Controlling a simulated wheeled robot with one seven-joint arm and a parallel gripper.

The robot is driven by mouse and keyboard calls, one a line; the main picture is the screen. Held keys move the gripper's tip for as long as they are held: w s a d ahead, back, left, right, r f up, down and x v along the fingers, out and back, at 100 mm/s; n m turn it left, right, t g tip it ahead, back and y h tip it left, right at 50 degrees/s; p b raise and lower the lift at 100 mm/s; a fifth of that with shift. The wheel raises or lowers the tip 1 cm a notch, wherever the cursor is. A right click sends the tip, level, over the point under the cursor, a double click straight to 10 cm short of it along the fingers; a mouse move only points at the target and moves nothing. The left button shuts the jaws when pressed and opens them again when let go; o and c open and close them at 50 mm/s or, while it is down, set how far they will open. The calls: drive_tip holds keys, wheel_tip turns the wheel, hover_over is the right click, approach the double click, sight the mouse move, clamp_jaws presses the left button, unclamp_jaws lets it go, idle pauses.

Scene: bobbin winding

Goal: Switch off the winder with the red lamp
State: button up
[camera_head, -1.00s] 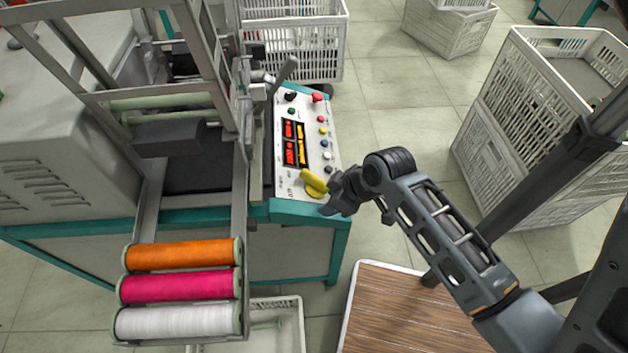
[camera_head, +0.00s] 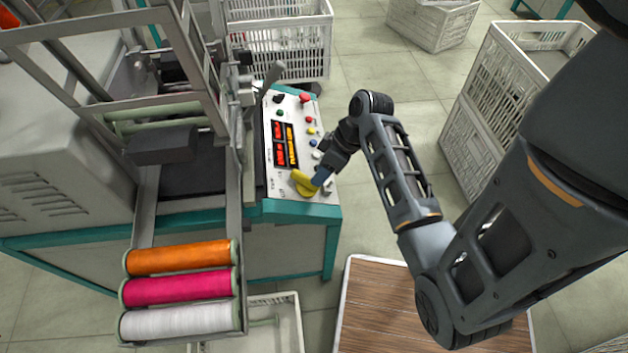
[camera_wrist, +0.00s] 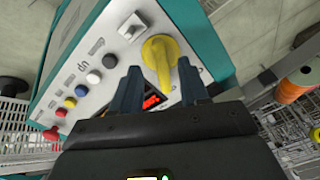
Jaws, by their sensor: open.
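The winder's control panel (camera_head: 270,180) is white, on a teal cabinet at the picture's centre. A yellow rotary knob (camera_head: 303,184) sits at its near end, and it shows large in the wrist view (camera_wrist: 160,58). My gripper (camera_head: 322,176) is just right of the knob in the head view. In the wrist view my open fingers (camera_wrist: 158,72) stand on either side of the knob's handle, with nothing gripped. Whether they touch it cannot be told. A red button (camera_head: 305,98) is at the panel's far end. I cannot make out a lit red lamp.
Small coloured buttons and lit displays (camera_head: 285,145) lie beyond the knob. A lever (camera_head: 272,75) rises at the panel's left. Orange, pink and white thread spools (camera_head: 178,289) lie front left. White crates (camera_head: 470,125) stand right, and a wooden-topped surface (camera_head: 375,310) is in front.

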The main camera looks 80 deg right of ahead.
sight(305, 181)
drive_tip(key=shift+x, duration=2.6)
drive_tip(key=shift+c, duration=0.4)
clamp_jaws()
